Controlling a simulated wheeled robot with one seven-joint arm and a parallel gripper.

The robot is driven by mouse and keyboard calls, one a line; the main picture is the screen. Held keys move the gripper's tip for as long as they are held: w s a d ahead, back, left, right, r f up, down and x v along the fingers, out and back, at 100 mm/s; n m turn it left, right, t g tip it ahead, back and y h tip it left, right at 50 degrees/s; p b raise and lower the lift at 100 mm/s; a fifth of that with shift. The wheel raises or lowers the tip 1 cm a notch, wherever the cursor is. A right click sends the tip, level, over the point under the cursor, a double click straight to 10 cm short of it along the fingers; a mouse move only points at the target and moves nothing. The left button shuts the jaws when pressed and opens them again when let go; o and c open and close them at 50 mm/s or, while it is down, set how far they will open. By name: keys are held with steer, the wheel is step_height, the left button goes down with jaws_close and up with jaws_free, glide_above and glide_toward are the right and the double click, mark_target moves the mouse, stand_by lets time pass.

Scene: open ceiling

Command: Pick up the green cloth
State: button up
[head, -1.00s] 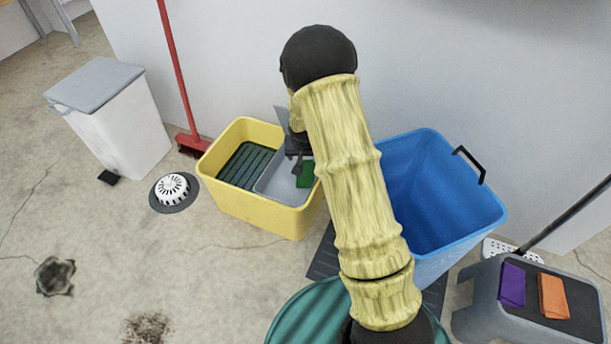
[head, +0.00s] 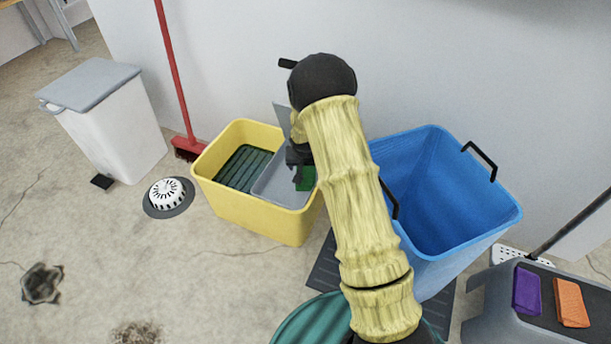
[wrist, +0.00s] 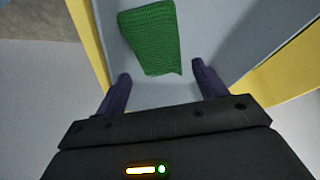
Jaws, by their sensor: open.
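The green cloth (wrist: 152,37) lies flat on a grey surface (wrist: 215,20) inside the yellow bucket (head: 262,217). In the head view the cloth (head: 307,178) shows only partly, behind my gripper. My gripper (wrist: 160,85) is open, its two dark fingers apart. In the wrist view the cloth lies just beyond the fingertips, roughly centred and a little left, with nothing between the fingers. In the head view my gripper (head: 298,178) is over the right part of the yellow bucket. How high the fingertips are above the cloth I cannot tell.
A blue bin (head: 455,235) with black handles stands right of the yellow bucket. A grey stool (head: 500,310) holds a purple cloth (head: 527,291) and an orange cloth (head: 571,302). A white bin (head: 115,135) and a red broom (head: 172,75) stand left. The wall is close behind.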

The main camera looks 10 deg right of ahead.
mark_target(306, 169)
steer(key=shift+w+b+x, duration=0.15)
steer(key=shift+b+x, duration=1.15)
steer(key=shift+x, duration=0.05)
steer(key=shift+w+b+x, duration=0.15)
steer(key=shift+b+x, duration=1.1)
steer(key=shift+x, duration=0.05)
steer(key=shift+d+r, duration=0.1)
steer(key=shift+r, duration=0.05)
steer(key=c, duration=0.8)
steer(key=shift+c, duration=0.2)
steer(key=shift+r, duration=0.1)
steer(key=shift+r+p, duration=0.6)
steer(key=shift+p, duration=0.4)
steer(key=a+p, duration=0.1)
steer(key=a, duration=0.1)
steer(key=s+a+p, duration=0.1)
steer(key=a+p, duration=0.1)
steer(key=a, duration=0.1)
steer(key=a+p, duration=0.2)
steer(key=a, duration=0.1)
steer(key=shift+s+r, duration=0.15)
step_height(306, 169, up, 13)
steer(key=p, duration=0.7)
steer(key=shift+r, duration=0.2)
